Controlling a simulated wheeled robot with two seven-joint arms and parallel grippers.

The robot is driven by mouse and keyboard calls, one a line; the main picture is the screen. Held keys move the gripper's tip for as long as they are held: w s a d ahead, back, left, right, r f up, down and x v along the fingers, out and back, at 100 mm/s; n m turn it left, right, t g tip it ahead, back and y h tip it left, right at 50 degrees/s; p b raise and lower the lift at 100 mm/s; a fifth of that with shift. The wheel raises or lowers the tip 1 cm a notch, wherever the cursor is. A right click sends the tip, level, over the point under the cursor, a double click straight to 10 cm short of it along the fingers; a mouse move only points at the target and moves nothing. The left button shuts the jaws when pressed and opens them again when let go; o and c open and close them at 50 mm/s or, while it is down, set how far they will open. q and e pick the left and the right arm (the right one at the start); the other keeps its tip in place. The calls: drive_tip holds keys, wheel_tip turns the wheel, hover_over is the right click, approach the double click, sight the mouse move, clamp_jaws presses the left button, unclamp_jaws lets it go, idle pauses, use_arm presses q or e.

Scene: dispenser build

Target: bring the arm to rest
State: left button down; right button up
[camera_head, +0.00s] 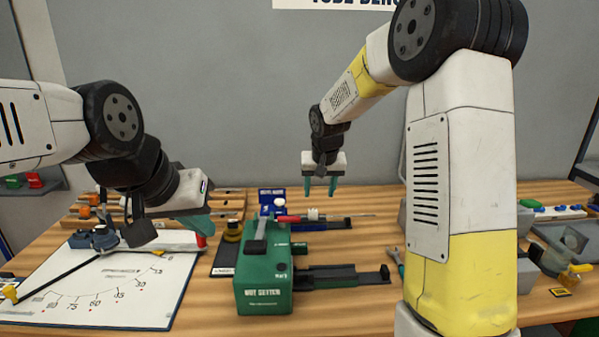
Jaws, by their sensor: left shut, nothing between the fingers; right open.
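My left gripper (198,224) shows at the left, above the back edge of the white chart board. Its teal fingers are shut with nothing visible between them. My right gripper (320,188) hangs pointing down near the middle, above the back part of the bench. Its two teal fingers are apart, and the gap between them is empty. A green box-shaped machine (264,287) with white lettering stands on the bench below and to the left of the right gripper.
The wooden bench (345,298) holds the white chart board (120,300) at left. Black rails (335,277) extend right from the green machine. A blue fixture (271,196) stands behind it. Grey bins and yellow parts (578,270) sit at right. My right arm hides part of the bench.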

drive_tip(key=s+d+r, duration=0.1)
drive_tip(key=s+r, duration=0.2)
drive_tip(key=s, duration=0.7)
drive_tip(key=s+d+r+t+y, duration=0.1)
drive_tip(key=s+d+r, duration=0.1)
drive_tip(key=s, duration=0.8)
drive_tip(key=s+d+r, duration=0.2)
drive_tip(key=s+r, duration=0.3)
drive_tip(key=s, duration=0.6)
drive_tip(key=shift+d+n+t+y, duration=0.25)
drive_tip(key=shift+n+t+y, duration=0.05)
drive_tip(key=shift+y, duration=0.1)
drive_tip(key=shift+r, duration=0.1)
drive_tip(key=shift+c, duration=0.2)
